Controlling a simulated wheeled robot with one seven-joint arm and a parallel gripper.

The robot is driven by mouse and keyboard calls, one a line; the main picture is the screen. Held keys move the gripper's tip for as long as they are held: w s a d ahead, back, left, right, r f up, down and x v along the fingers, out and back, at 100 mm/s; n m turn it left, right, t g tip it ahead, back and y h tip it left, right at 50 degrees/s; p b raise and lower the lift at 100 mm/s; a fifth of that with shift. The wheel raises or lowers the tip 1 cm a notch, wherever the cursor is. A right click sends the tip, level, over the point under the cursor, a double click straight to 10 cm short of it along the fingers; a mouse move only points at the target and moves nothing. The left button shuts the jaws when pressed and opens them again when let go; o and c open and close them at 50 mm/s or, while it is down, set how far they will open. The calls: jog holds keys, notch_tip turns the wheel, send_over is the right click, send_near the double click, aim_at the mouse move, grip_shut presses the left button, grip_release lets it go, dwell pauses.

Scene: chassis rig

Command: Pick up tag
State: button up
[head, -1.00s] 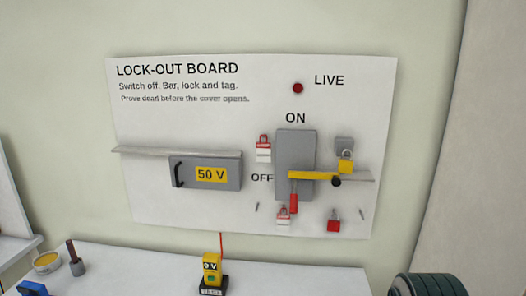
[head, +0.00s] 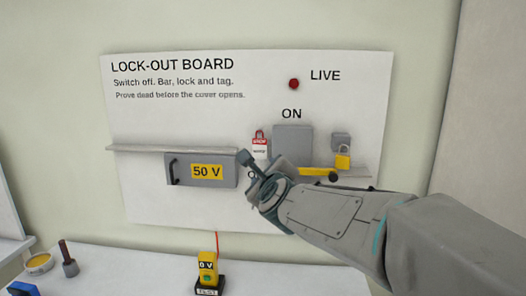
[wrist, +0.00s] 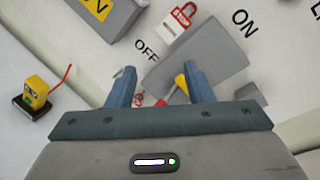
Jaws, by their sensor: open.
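A red-and-white tag marked STOP (head: 260,145) hangs on the board left of the switch box. It also shows in the wrist view (wrist: 181,22), beyond my fingertips. A second small red-and-white tag (wrist: 138,99) appears low between my fingers in the wrist view, partly hidden; in the head view my arm covers its place. My gripper (wrist: 160,82) is open and empty, its two blue-grey fingers spread in front of the board. In the head view my gripper (head: 252,168) covers the lower left of the switch box.
The grey switch box (head: 292,143) has a yellow bar (head: 318,171) and a yellow padlock (head: 343,157) at its right. The grey 50 V cover (head: 190,171) sits left under a ledge (head: 150,149). A yellow tester (head: 208,266) stands on the bench (head: 130,275).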

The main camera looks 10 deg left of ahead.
jog(key=w+a+r+m+t+h, duration=0.1)
jog(key=w+a+m+t+h, duration=0.15)
jog(key=m, duration=0.65)
jog(key=m+h+p, duration=0.2)
jog(key=m+p, duration=0.1)
send_near(260, 143)
jog(key=w, duration=0.3)
jog(key=shift+w+d+r+y+p, duration=0.2)
jog(key=shift+w+y+p, duration=0.1)
jog(key=shift+w, duration=0.3)
jog(key=w+p, duration=0.2)
jog(key=w, duration=0.1)
jog(key=shift+a+r, duration=0.15)
jog(key=shift+w+p, duration=0.5)
jog(key=shift+w, duration=0.25)
jog(key=c, duration=0.6)
